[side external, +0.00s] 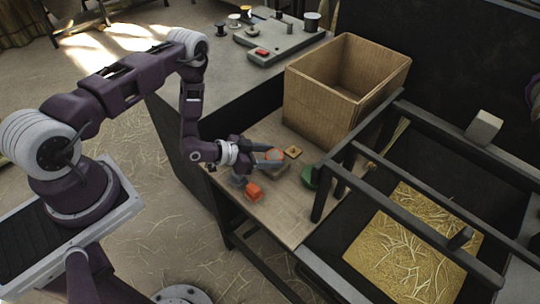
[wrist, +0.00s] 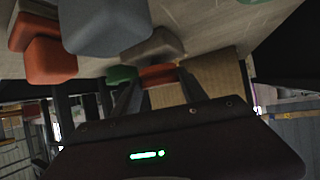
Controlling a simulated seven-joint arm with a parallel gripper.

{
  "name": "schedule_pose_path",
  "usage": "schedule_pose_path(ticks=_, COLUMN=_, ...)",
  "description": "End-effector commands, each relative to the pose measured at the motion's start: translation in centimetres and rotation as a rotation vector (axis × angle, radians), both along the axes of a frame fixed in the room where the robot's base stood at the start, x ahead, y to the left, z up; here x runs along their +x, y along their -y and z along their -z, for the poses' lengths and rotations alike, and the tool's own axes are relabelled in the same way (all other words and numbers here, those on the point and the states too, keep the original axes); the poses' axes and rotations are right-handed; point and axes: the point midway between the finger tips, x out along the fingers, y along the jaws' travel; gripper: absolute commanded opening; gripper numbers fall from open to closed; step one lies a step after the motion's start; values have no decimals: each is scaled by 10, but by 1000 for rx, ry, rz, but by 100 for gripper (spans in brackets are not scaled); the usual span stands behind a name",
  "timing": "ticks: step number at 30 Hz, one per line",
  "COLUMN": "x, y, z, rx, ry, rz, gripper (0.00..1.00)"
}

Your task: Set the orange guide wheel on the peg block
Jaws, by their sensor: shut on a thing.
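The orange guide wheel (side external: 274,154) is between the fingertips of my gripper (side external: 272,155), over the wooden table. In the wrist view my gripper (wrist: 158,88) is shut on it, and the wheel (wrist: 158,77) shows as an orange-red edge between the fingers. A brownish block (side external: 277,170) lies just below the wheel in the side view; whether they touch I cannot tell. A small tan square piece (side external: 293,152) with a dark spot lies right beside the fingertips. Which of these is the peg block is not clear; no peg shows plainly.
An orange block (side external: 253,192) and a grey block (side external: 238,180) stand near the front, below my gripper. A green round piece (side external: 308,177) is to the right, by the dark frame (side external: 335,170). A tall open wooden box (side external: 320,105) stands behind. A grey fixture (side external: 285,42) sits farther back.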

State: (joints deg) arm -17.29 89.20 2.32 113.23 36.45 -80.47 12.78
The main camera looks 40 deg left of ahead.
Motion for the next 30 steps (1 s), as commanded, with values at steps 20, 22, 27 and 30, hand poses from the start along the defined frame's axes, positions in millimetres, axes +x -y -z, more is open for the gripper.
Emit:
schedule_pose_path(ticks=20, x=0, y=0, z=5, rx=0, ry=0, rz=0, gripper=6)
schedule_pose_path(ticks=22, x=0, y=0, z=6, rx=0, ry=1, rz=0, gripper=6)
schedule_pose_path(ticks=27, x=0, y=0, z=10, rx=0, ry=1, rz=0, gripper=6)
schedule_pose_path(ticks=30, x=0, y=0, z=12, rx=-1, ry=0, rz=0, gripper=6)
